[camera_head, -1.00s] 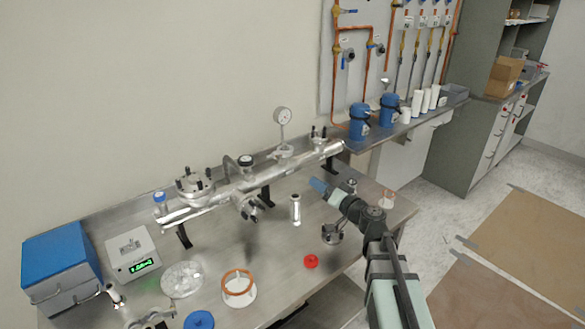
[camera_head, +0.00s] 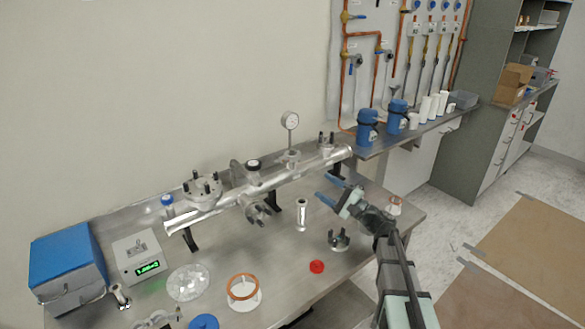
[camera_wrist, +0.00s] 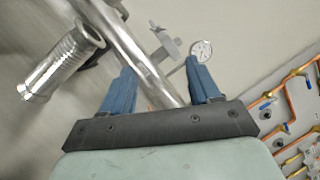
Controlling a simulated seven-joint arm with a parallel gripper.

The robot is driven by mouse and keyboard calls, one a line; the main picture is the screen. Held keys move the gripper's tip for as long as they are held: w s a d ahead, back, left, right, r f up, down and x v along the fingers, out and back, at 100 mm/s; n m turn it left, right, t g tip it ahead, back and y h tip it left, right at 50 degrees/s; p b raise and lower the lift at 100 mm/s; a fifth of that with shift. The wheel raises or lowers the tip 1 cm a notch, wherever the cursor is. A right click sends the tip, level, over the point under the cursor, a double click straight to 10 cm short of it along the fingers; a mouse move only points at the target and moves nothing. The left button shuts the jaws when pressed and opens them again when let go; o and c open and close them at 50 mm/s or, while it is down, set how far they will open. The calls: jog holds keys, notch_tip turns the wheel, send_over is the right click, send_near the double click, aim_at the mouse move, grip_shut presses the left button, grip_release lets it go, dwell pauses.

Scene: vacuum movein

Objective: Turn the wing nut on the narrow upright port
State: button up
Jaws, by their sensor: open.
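A silver tube (camera_head: 225,206) lies along the back of the steel bench. A narrow upright port (camera_head: 291,157) with a round gauge (camera_head: 290,121) on top rises from it. The gauge also shows in the wrist view (camera_wrist: 202,50). A grey clamp-like part (camera_wrist: 165,44) sits beside it there; I cannot clearly make out the wing nut. My gripper (camera_head: 325,187) has blue fingers, apart and empty, in front of the tube's right part. In the wrist view my gripper (camera_wrist: 158,68) points toward the tube, which passes between the fingers in the picture.
A bolted flange (camera_head: 203,189) and a smaller flange (camera_head: 327,144) stand on the tube.

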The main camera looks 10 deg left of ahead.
jog(key=m, duration=0.2)
send_near(286, 163)
jog(key=x, duration=0.7)
jog(key=shift+w+g, duration=0.15)
jog(key=shift+g, duration=0.15)
jog(key=shift+a, duration=0.1)
jog(key=shift+c, duration=0.3)
jog(key=c, duration=1)
